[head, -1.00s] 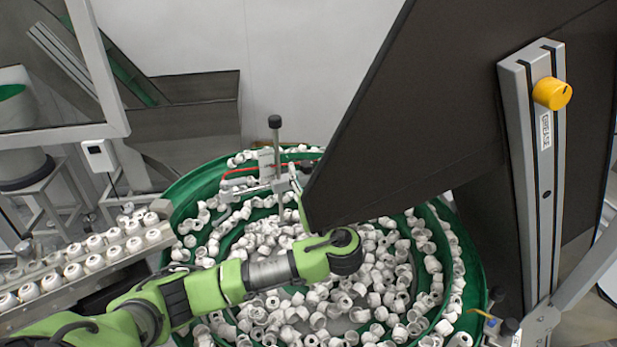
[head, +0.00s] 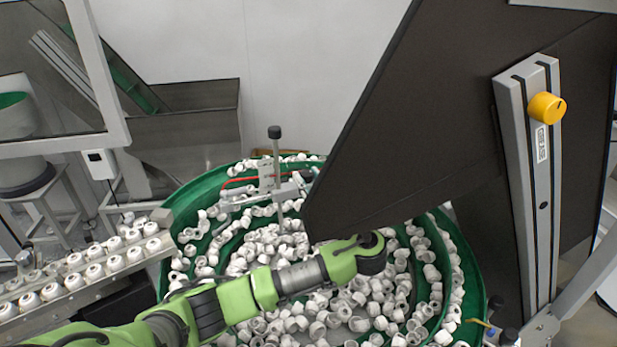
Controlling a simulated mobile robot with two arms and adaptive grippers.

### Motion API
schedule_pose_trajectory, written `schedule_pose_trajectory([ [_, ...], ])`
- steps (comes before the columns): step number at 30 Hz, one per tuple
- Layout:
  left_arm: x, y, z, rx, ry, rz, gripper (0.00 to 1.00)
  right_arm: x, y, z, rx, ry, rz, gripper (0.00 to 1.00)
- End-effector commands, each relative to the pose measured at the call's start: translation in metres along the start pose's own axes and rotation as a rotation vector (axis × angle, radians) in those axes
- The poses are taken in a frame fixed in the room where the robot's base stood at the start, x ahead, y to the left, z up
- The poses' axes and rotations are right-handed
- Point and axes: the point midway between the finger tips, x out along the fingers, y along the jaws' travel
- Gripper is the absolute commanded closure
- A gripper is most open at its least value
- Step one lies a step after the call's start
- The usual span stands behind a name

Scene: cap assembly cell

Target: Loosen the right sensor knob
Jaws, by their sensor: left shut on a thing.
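A black knob (head: 275,132) tops an upright metal rod over the far side of the bowl feeder. Below it sits a metal sensor bracket (head: 268,185) with a red line beside it. I cannot tell which part is the right sensor knob; the dark panel (head: 420,130) may hide it. My green left arm reaches in from the lower left across the bowl. Its wrist ends at the panel's lower edge, and the left gripper's jaws are hidden there. My right gripper does not show.
The green bowl (head: 190,190) is full of white caps (head: 340,295). An inclined rail (head: 120,262) with rows of caps is at the left. A metal post (head: 530,200) with a yellow knob (head: 546,107) stands at the right. The large panel blocks the space above the wrist.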

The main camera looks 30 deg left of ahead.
Motion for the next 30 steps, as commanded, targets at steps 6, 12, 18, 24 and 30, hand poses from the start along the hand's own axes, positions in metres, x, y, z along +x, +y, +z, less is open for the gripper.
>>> schedule_pose_trajectory([
  [6,-0.0012,-0.0022,0.0000,0.001,0.001,0.072,0.96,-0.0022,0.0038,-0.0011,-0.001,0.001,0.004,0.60],
  [12,-0.0012,-0.0017,-0.0005,0.001,0.001,0.077,0.96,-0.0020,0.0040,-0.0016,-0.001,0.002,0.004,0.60],
  [18,-0.0013,-0.0017,-0.0006,0.002,0.001,0.076,0.58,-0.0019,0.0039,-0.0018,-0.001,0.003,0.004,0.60],
  [24,-0.0011,-0.0017,-0.0004,0.001,0.001,0.076,0.58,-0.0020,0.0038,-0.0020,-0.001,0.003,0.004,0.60],
  [30,-0.0055,-0.0024,-0.0006,0.001,0.001,0.075,0.58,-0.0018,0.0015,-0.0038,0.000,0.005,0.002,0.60],
])
